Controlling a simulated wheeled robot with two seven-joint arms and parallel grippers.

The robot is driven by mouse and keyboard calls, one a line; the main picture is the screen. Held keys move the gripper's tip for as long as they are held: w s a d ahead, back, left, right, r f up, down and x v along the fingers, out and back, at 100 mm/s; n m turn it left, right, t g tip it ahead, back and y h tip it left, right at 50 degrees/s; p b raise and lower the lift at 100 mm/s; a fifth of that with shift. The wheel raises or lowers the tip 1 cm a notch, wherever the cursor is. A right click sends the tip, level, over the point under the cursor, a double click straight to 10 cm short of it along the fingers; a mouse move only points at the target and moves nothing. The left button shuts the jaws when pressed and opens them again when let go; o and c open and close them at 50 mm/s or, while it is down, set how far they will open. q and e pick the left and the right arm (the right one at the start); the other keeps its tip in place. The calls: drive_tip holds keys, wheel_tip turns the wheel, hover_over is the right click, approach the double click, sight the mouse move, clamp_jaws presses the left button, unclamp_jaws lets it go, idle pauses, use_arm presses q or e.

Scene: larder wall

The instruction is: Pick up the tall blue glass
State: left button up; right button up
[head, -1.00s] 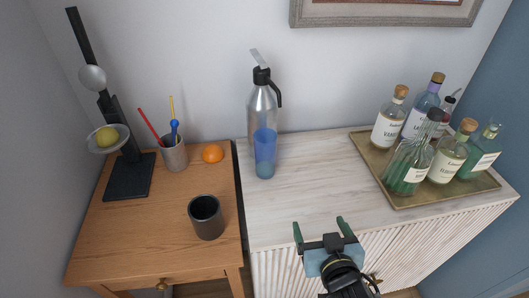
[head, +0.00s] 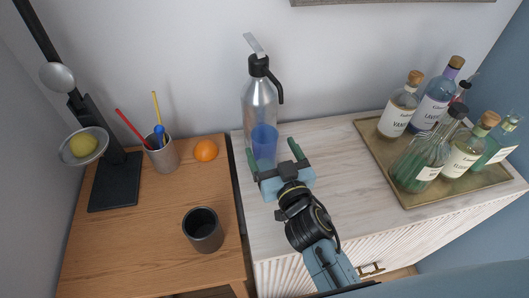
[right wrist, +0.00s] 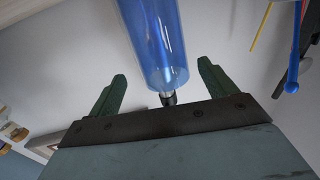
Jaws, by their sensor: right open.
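The tall blue glass (head: 264,143) stands upright on the white cabinet, in front of the steel flask. Its lower part is hidden behind my right gripper in the head view. My right gripper (head: 272,157) is open, with a green finger towards each side of the glass. In the right wrist view the glass (right wrist: 154,42) shows between and beyond the open fingers of the gripper (right wrist: 162,85). I cannot tell whether the glass is fully between them. My left gripper is not in view.
The steel flask (head: 259,101) stands close behind the glass. A brass tray (head: 405,196) with several bottles is to the right.

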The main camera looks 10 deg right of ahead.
sight(260, 131)
drive_tip(key=shift+w+a, duration=0.2)
drive_tip(key=shift+w, duration=0.8)
drive_tip(key=w, duration=0.1)
drive_tip(key=w+a, duration=0.1)
drive_tip(key=w, duration=0.1)
drive_tip(key=shift+w, duration=0.4)
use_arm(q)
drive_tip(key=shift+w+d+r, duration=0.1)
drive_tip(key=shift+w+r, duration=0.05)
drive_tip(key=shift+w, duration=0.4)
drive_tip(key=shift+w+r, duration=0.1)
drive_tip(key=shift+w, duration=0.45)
use_arm(e)
drive_tip(key=c, duration=1.8)
use_arm(q)
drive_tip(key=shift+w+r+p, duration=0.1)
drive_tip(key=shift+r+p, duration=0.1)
drive_tip(key=shift+p, duration=0.15)
use_arm(e)
drive_tip(key=shift+r, duration=0.15)
